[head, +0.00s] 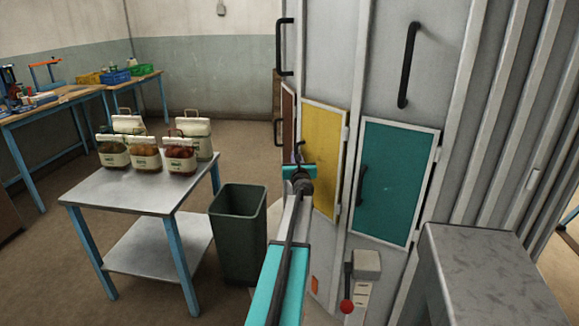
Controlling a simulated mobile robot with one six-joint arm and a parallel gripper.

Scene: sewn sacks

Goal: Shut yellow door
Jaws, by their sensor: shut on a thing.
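The yellow door (323,145) is a small panel in a pale frame on the grey cabinet, with hinges along its right side. It looks close to flush with its frame, though a small gap would be hard to see from here. My gripper (299,166) is at the door's left edge, shut on the dark handle (299,149). The gripper and my arm hide the lower left of the door and most of the handle.
A teal door (396,185) with a dark handle is to the right, and a brown door (287,117) is to the left. A dark bin (238,230) and a metal table (130,190) with several sacks stand left of my arm. A grey block (490,270) is at lower right.

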